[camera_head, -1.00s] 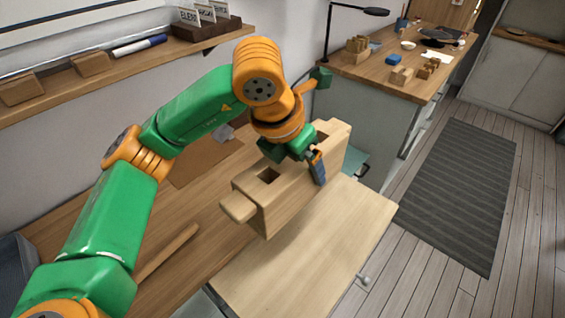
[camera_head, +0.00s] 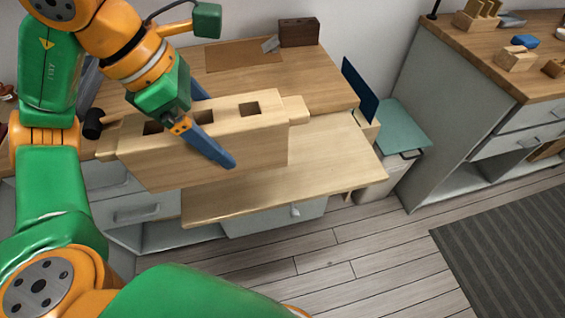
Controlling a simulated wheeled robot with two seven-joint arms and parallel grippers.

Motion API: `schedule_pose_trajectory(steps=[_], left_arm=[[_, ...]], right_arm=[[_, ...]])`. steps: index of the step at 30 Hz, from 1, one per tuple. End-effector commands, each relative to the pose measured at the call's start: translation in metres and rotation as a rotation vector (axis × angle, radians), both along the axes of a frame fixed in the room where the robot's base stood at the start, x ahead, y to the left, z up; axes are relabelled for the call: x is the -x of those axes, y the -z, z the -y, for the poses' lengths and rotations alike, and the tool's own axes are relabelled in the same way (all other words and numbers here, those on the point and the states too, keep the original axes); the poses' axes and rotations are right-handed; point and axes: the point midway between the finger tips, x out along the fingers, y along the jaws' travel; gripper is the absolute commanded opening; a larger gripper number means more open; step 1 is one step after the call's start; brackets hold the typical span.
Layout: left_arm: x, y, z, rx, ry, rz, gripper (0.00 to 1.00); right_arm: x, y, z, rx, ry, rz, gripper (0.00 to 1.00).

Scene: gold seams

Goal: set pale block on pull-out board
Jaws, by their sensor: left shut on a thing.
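The pale block (camera_head: 255,135) is a long wooden beam with square holes in its top and a narrower stub at each end. My left gripper (camera_head: 208,132) is shut across it, left of its middle, with one blue finger down the front face and the other behind. The pull-out board (camera_head: 320,170) is a pale panel extended from the front of the bench. The block overlaps the board's left and rear part in view, and its left end reaches past the board's left edge. I cannot tell whether they touch. My right gripper is out of view.
The wooden bench top (camera_head: 240,82) lies behind, with a brown sheet (camera_head: 245,55) and a dark block (camera_head: 299,32). A dark hammer-like head (camera_head: 92,124) is left of the block. A teal-lidded bin (camera_head: 405,125) stands right of the board. The board's right part is bare.

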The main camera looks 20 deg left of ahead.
Motion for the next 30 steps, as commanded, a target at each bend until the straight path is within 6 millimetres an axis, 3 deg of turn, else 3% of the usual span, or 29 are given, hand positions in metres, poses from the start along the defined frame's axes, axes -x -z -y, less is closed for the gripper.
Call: schedule_pose_trajectory(steps=[5,10,15,21,25,30], left_arm=[[-0.031,0.015,0.02,0.005,0.01,-0.006,0.0],[-0.075,0.035,0.046,0.003,0.006,-0.007,0.0],[-0.101,0.075,0.06,0.002,0.002,-0.005,0.0],[-0.118,0.098,0.069,0.002,0.002,-0.003,0.0],[-0.118,0.12,0.068,0.0,0.001,-0.003,0.0],[-0.119,0.129,0.068,0.001,0.001,0.001,0.0]], right_arm=[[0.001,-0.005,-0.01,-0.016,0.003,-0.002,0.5],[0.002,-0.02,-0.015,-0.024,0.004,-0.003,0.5],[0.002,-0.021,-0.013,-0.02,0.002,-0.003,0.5],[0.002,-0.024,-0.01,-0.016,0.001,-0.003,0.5],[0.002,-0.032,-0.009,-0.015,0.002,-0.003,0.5],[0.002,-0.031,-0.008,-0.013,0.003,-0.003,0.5]])
